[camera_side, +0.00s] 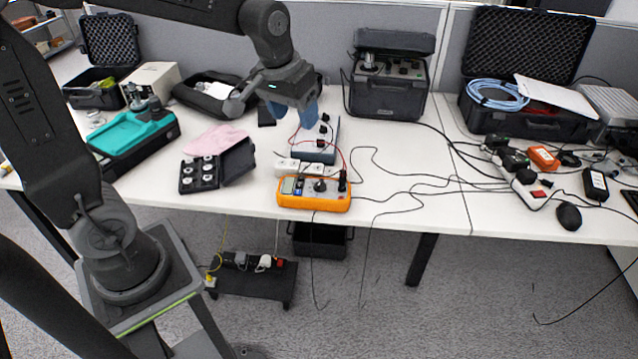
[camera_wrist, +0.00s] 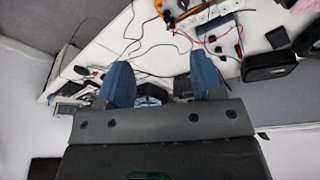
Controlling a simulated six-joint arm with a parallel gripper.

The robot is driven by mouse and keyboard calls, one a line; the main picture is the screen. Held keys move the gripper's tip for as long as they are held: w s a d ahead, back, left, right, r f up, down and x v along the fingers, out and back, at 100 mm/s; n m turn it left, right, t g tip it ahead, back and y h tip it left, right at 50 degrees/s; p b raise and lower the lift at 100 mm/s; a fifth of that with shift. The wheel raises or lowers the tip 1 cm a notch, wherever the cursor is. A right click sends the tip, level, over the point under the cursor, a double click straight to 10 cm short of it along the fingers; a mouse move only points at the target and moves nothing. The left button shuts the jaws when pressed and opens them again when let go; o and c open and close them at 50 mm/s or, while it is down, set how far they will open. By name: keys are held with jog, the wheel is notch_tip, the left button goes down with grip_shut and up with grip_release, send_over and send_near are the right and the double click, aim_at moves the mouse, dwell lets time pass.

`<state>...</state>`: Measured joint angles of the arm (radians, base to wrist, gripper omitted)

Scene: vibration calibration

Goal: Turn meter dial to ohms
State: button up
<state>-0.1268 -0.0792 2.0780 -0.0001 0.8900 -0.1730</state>
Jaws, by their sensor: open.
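The orange multimeter (camera_side: 314,193) lies near the front edge of the white table, with a small screen at its left. Its dark round dial (camera_side: 320,186) sits in the middle of its face; the dial setting is too small to read. Part of the meter (camera_wrist: 172,10) shows at the top of the wrist view. My gripper (camera_side: 292,112) is above the table, behind and above the meter, with blue fingers pointing down. In the wrist view my gripper (camera_wrist: 160,80) is open, its two fingers wide apart with nothing held. It is apart from the meter.
A blue-grey box (camera_side: 318,140) with red and black leads stands behind the meter. A white power strip (camera_side: 300,167) lies just behind it. A black case of round weights (camera_side: 205,172) is to the left. Loose black cables (camera_side: 400,190) cross the table at right.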

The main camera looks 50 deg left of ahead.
jog(key=w+a+f+n+g, duration=0.2)
jog(key=w+a+f, duration=0.2)
jog(key=w+f, duration=0.4)
jog(key=n+g, duration=0.1)
jog(key=n, duration=0.1)
send_near(319, 184)
notch_tip(319, 184, down, 10)
jog(key=shift+a+r, duration=0.15)
jog(key=c, duration=0.9)
jog(key=shift+m, duration=0.3)
